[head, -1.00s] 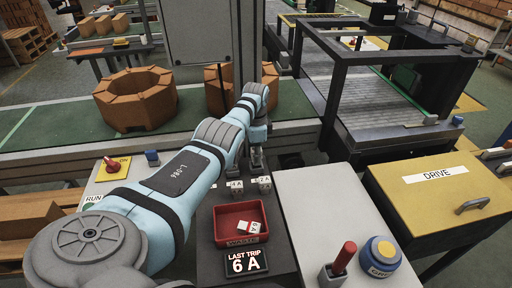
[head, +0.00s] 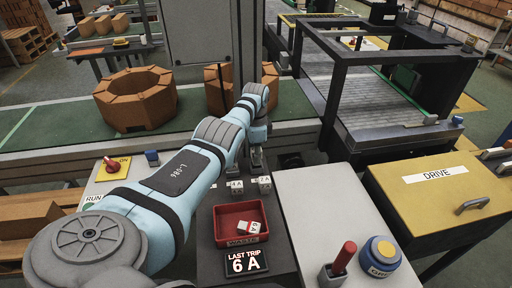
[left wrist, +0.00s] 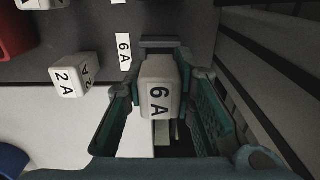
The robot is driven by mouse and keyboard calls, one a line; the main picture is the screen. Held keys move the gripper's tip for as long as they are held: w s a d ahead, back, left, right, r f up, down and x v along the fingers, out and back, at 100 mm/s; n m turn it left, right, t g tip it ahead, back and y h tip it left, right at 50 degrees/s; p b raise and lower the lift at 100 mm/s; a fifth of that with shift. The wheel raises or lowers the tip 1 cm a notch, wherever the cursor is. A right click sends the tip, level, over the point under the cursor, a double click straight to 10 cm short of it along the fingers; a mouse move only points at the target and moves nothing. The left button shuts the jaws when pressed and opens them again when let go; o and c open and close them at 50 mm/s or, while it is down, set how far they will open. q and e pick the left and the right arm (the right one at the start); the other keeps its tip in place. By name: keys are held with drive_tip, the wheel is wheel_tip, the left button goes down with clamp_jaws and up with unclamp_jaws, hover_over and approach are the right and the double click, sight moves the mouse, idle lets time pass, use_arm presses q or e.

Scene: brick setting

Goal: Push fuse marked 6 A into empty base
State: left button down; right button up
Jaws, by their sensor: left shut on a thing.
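In the left wrist view a white fuse marked 6 A (left wrist: 158,88) sits between the fingers of my left gripper (left wrist: 160,100). The gripper is shut on it. The black panel carries a white 6 A label (left wrist: 124,50) just left of the fuse. The base under the fuse is hidden, so I cannot tell how deep the fuse sits. In the head view my left gripper (head: 257,160) points down at the back of the panel, mostly hidden by its arm. A fuse marked 2 A (left wrist: 75,75) stands to its left in the wrist view. My right gripper is not in view.
Two white fuses (head: 235,187) (head: 264,184) stand on the panel in front of the gripper. A red waste tray (head: 221,225) holds a loose white fuse (head: 249,228). A lit sign (head: 246,263) reads LAST TRIP 6 A. A red lever (head: 344,257) stands at the right.

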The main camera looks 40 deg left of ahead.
use_arm(q)
drive_tip(key=shift+f+b, duration=0.9)
drive_tip(key=shift+f, duration=0.15)
drive_tip(key=c, duration=1.3)
unclamp_jaws()
drive_tip(key=shift+r, duration=0.1)
wheel_tip(320, 180, up, 12)
